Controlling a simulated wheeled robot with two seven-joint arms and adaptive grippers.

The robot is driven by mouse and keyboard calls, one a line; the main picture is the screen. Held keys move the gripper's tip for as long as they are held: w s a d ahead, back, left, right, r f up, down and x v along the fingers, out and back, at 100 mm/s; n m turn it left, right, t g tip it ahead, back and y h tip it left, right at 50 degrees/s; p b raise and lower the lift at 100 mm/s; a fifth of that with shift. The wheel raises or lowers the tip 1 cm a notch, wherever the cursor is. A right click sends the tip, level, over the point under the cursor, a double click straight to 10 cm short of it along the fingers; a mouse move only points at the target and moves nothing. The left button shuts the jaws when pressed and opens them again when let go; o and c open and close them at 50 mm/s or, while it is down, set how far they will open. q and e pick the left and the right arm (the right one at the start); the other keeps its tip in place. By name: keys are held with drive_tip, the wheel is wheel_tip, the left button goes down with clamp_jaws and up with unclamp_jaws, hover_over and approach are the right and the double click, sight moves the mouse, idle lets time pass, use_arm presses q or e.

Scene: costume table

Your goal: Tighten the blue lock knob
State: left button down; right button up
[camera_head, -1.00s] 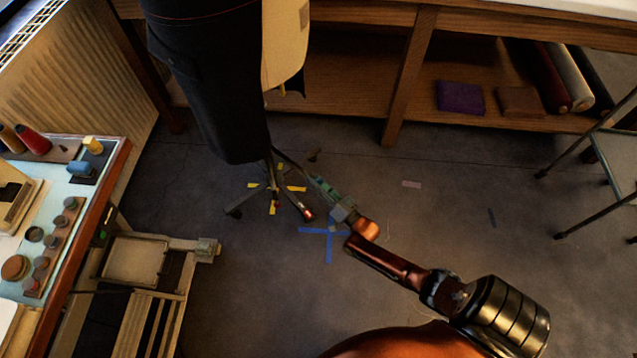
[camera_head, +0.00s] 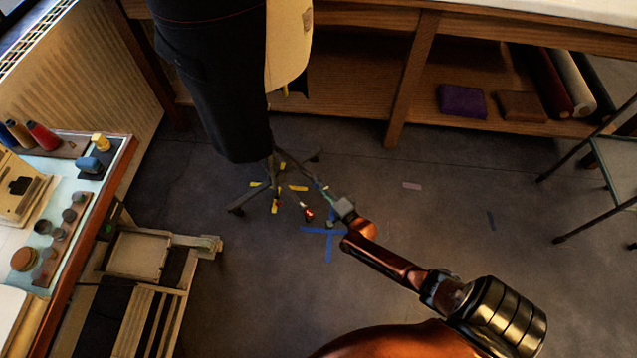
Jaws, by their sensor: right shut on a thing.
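A dark dress form (camera_head: 205,85) in a black garment stands on a low metal stand (camera_head: 255,195) with splayed legs. My right gripper (camera_head: 322,188) reaches in low from the lower right, beside the right side of the stand's base. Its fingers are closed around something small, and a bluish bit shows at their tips. This looks like the blue lock knob, mostly hidden by the fingers. A red-tipped part (camera_head: 307,213) sits low near the floor, just left of the gripper. My left gripper is not in view.
Yellow and blue tape (camera_head: 328,240) marks the floor around the stand. A shelf bench (camera_head: 355,95) runs behind. A metal-legged stool (camera_head: 615,160) is at right. Open floor lies between.

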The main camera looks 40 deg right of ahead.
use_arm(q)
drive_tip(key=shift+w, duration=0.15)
use_arm(e)
drive_tip(key=shift+s+f, duration=0.1)
drive_tip(key=shift+f, duration=0.05)
drive_tip(key=o, duration=1.1)
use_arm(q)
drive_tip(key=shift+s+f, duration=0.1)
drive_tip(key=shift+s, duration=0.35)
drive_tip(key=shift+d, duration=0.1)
use_arm(e)
drive_tip(key=shift+s, duration=0.1)
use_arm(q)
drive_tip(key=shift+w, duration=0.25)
use_arm(e)
drive_tip(key=s, duration=1.1)
drive_tip(key=shift+s+a, duration=0.35)
drive_tip(key=shift+a, duration=0.1)
